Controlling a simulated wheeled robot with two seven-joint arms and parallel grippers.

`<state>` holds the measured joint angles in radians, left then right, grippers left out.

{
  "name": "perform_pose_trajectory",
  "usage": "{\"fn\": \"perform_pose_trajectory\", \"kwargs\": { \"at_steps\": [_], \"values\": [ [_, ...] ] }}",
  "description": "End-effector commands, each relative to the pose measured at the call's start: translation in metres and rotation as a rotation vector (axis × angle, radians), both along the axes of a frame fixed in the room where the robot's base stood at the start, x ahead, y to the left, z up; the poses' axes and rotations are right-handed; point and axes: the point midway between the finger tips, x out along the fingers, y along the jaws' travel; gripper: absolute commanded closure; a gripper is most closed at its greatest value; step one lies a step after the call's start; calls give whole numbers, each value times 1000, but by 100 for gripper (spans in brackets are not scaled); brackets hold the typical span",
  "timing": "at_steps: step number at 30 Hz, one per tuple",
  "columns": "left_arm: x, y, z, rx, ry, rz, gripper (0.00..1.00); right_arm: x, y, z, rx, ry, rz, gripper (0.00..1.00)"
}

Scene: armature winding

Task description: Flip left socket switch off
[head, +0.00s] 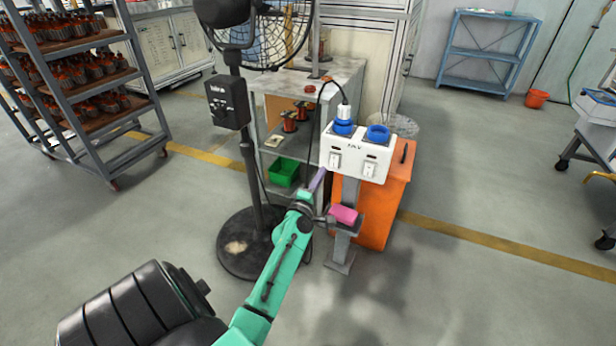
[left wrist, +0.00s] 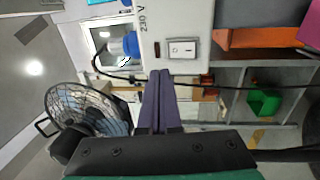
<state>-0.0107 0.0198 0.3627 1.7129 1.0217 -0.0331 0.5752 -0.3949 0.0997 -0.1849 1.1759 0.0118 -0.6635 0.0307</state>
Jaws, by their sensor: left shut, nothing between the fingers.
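The white socket box (head: 353,153) stands on a grey post and has two blue sockets, each with a white rocker switch below. The left switch (head: 335,160) is under the left socket, which holds a plug with a black cord (head: 343,112). It also shows in the left wrist view (left wrist: 182,48), with a small dark red indicator beside it. Which way the rocker is tilted I cannot tell. My left gripper (head: 319,176) is shut and empty. Its purple fingertips (left wrist: 160,73) are just below and left of the left switch in the head view. My right gripper is out of view.
The right switch (head: 369,170) is close beside the left one. A pink block (head: 343,214) sits on the post below the box. An orange cabinet (head: 398,190) stands behind. A black pedestal fan (head: 248,140) is to the left, and a green bin (head: 284,172) sits on the shelf.

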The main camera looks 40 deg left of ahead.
Motion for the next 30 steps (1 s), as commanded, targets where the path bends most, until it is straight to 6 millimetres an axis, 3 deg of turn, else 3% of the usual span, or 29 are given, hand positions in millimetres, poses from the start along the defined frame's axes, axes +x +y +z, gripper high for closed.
{"fn": "perform_pose_trajectory", "kwargs": {
  "at_steps": [3, 9, 27, 30],
  "values": [
    [-28, -10, 3, -1, 5, -1, 100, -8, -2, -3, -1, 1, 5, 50],
    [-55, -19, 5, 0, 3, 0, 100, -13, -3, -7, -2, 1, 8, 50],
    [-57, -20, 6, 0, 2, -1, 100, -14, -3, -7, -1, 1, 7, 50],
    [-55, -27, -9, 28, 50, -22, 100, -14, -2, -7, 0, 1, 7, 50]
  ]
}}
